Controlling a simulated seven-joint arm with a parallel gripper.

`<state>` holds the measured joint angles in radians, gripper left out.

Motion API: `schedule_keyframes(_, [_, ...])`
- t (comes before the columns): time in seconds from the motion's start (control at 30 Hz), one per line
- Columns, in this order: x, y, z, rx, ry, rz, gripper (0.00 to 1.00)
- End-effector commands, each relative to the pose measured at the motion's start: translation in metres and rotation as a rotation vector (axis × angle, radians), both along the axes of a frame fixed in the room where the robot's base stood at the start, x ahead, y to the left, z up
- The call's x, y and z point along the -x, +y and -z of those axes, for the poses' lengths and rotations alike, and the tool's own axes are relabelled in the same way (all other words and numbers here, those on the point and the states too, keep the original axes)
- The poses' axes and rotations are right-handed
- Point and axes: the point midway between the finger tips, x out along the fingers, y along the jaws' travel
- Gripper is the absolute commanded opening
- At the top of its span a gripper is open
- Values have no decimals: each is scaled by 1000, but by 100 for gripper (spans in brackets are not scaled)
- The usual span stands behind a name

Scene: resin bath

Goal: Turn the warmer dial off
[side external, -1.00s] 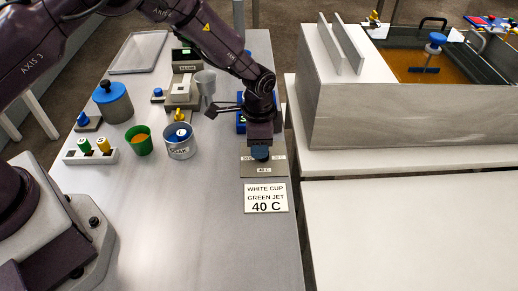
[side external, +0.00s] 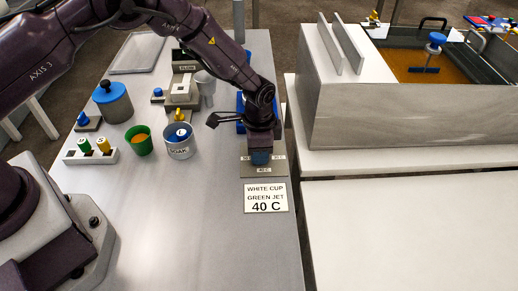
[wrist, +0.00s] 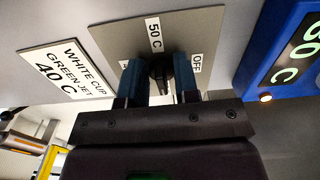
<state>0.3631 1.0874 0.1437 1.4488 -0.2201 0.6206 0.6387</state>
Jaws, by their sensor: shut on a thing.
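The warmer dial (wrist: 160,72) is a dark knob on a grey plate (wrist: 115,38) marked "50 C" and "OFF", with a third label mostly hidden behind a finger. My gripper (wrist: 160,78) has its two blue fingers on either side of the knob and is shut on it. In the side view my gripper (side external: 260,158) points down over the plate (side external: 249,172), hiding the knob. The knob's exact pointing direction is hard to tell.
A blue display unit (wrist: 285,55) with green digits stands close beside the plate. A white card (side external: 266,198) reads "WHITE CUP GREEN JET 40 C". A soak pot (side external: 180,148) and green cup (side external: 143,146) stand left. The front of the bench is clear.

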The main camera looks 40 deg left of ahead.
Motion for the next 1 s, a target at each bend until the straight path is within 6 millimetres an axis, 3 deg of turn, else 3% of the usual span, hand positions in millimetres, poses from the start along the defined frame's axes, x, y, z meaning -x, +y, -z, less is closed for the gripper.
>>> schedule_keyframes(0.27, [1,-1,-1,-1,1,-154,5])
schedule_keyframes(1.0, [3,-8,-1,-1,2,-848,5])
